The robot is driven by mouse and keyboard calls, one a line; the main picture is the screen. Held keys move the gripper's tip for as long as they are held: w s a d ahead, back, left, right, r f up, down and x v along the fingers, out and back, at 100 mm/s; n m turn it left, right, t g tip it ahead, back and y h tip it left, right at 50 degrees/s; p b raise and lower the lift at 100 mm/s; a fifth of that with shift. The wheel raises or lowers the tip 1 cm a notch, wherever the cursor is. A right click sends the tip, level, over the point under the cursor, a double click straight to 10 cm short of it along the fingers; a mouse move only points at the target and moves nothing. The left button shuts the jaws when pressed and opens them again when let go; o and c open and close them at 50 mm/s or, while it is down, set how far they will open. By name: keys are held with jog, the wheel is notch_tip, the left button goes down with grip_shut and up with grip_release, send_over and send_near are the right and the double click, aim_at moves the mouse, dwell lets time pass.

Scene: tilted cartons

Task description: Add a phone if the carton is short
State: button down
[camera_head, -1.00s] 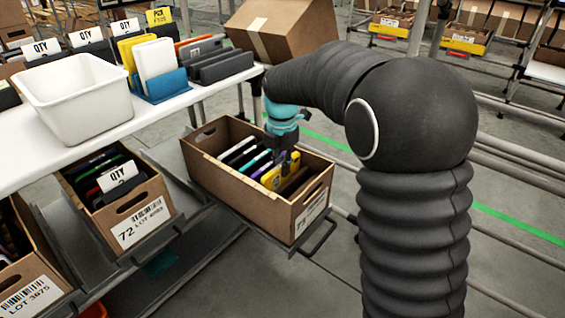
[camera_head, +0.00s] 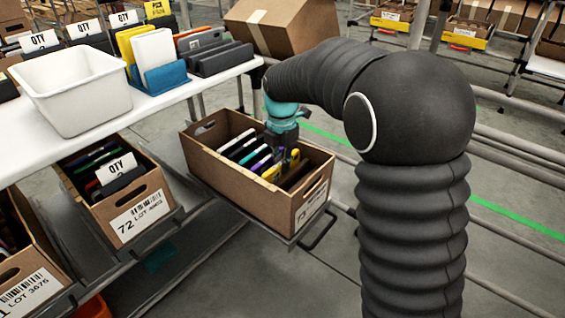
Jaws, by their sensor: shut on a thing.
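An open brown carton (camera_head: 228,178) stands on a pulled-out shelf, tilted. It holds a row of upright phones with dark, white, green and purple edges, and gaps show between some. My gripper (camera_head: 282,158) reaches down into the carton's right part. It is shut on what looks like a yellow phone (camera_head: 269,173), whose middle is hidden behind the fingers. The phone's lower end is inside the carton, and I cannot tell whether it touches the bottom. On the white table, a blue holder (camera_head: 165,79) carries a white phone (camera_head: 153,50) and a yellow one.
A second carton (camera_head: 137,214) marked 72 stands to the left with a QTY card in it. A third carton (camera_head: 28,290) is at lower left. A white bin (camera_head: 78,98) and dark holders (camera_head: 220,59) stand on the table (camera_head: 120,122). A large box (camera_head: 285,28) is behind.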

jog(key=shift+f, duration=0.25)
dwell(0.6)
jog(key=c, duration=1.1)
grip_release()
jog(key=shift+r, duration=0.1)
notch_tip(320, 180, up, 12)
jog(key=shift+f, duration=0.1)
notch_tip(320, 180, up, 7)
jog(key=p, duration=0.7)
